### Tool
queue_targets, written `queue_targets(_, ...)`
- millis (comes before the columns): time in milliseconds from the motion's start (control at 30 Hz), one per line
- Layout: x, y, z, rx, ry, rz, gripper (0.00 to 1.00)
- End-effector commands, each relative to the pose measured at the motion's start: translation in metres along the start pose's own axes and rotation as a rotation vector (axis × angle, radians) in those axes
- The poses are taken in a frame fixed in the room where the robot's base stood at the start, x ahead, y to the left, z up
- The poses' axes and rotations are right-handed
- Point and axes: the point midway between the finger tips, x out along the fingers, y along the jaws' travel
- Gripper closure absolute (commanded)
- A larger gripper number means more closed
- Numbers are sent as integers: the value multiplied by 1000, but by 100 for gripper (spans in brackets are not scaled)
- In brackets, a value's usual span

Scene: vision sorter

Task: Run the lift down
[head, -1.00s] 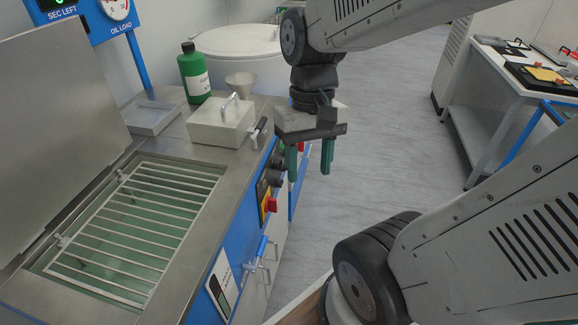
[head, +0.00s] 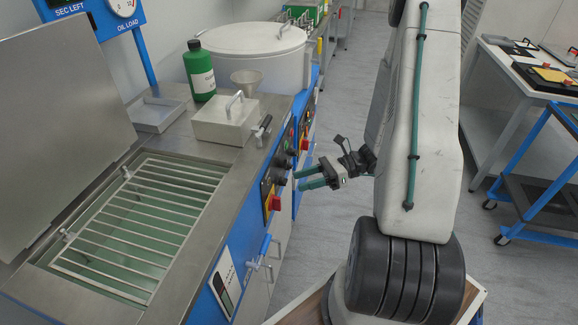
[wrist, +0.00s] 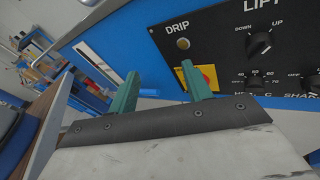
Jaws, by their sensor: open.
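The black LIFT knob (wrist: 259,43) sits on the dark control panel in the wrist view, between the DOWN and UP labels. Where its pointer stands is too small to tell. My gripper (wrist: 158,76) is open and empty, its two green fingers pointing at the panel to the left of the knob. In the head view my gripper (head: 301,179) is level with the front panel's black knobs (head: 282,171), just right of them and seemingly apart. The barred rack (head: 145,222) lies in the open tank of greenish liquid, beneath the raised lid.
A red switch on a yellow plate (wrist: 208,77) is partly behind my right finger; the DRIP lamp (wrist: 183,43) is above it. A lidded box (head: 225,122), green bottle (head: 199,72) and funnel stand on the counter. A blue cart (head: 540,195) stands at right.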

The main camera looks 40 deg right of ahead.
Motion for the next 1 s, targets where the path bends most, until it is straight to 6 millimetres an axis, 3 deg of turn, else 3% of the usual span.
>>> queue_targets(33, -5, -13, -14, 75, -60, -67, 51)
queue_targets(200, -24, -61, -39, 279, -243, -281, 51)
queue_targets(400, -36, -91, -36, 379, -349, -384, 51)
queue_targets(800, 14, -116, -19, 389, -355, -383, 51)
queue_targets(1000, 28, -122, -15, 388, -355, -383, 51)
